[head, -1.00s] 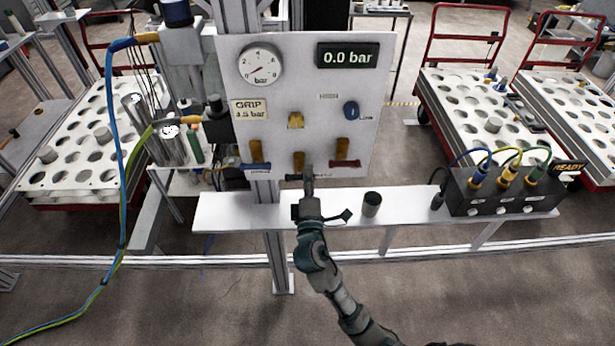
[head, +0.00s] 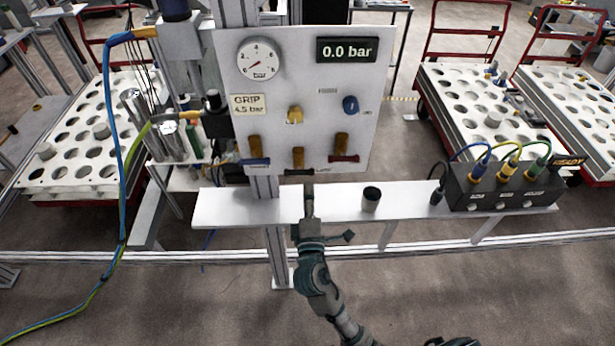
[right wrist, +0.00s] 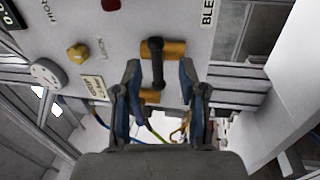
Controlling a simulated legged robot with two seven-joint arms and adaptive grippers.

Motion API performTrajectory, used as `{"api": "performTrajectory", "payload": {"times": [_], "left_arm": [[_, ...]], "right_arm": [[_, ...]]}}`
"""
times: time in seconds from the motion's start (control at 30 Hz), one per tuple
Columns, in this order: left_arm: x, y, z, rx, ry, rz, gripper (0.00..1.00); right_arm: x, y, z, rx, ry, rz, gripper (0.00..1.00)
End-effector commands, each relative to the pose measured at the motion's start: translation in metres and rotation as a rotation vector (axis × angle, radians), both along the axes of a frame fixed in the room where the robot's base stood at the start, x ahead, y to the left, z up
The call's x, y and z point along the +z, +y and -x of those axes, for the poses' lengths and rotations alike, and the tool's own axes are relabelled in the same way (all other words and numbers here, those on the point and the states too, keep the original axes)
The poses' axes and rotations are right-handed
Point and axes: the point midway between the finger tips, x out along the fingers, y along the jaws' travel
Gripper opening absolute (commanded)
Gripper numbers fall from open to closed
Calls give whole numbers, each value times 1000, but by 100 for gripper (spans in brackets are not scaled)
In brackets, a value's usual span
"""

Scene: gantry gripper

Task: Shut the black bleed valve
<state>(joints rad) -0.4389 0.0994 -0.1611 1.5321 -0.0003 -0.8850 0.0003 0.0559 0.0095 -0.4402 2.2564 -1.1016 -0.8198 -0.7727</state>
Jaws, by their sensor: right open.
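The black bleed valve (head: 299,172) is at the lower middle of the white panel, with a black bar handle lying level, crosswise to its upright brass body. In the right wrist view, the black handle (right wrist: 156,62) stands upright in the picture across the brass body, near a label of which "BLE" is readable. My right gripper (head: 309,188) is just below the handle in the head view and apart from it. In the right wrist view the gripper (right wrist: 159,76) is open and empty, with the handle lined up between its fingertips. My left gripper is out of view.
A blue-handled valve (head: 255,161) and a dark red-handled valve (head: 344,157) flank the black one. The display (head: 348,50) reads 0.0 bar. A dark cup (head: 371,199) and a black connector box (head: 500,187) stand on the shelf (head: 235,208).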

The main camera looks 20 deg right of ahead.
Motion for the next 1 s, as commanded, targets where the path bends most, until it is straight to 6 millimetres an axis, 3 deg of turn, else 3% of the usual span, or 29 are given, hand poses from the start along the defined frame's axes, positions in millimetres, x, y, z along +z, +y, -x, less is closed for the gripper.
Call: {"api": "performTrajectory", "payload": {"times": [0.1, 0.33, 0.9, 1.0], "left_arm": [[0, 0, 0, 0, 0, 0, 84], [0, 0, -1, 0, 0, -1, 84], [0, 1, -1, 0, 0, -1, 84], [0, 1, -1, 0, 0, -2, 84]], "right_arm": [[-7, 7, 24, 1, 4, -1, 41], [-12, 15, 50, -1, 3, -1, 41], [-13, 16, 53, 0, 2, 0, 41], [-21, 17, 51, 6, 19, -10, 41]]}}
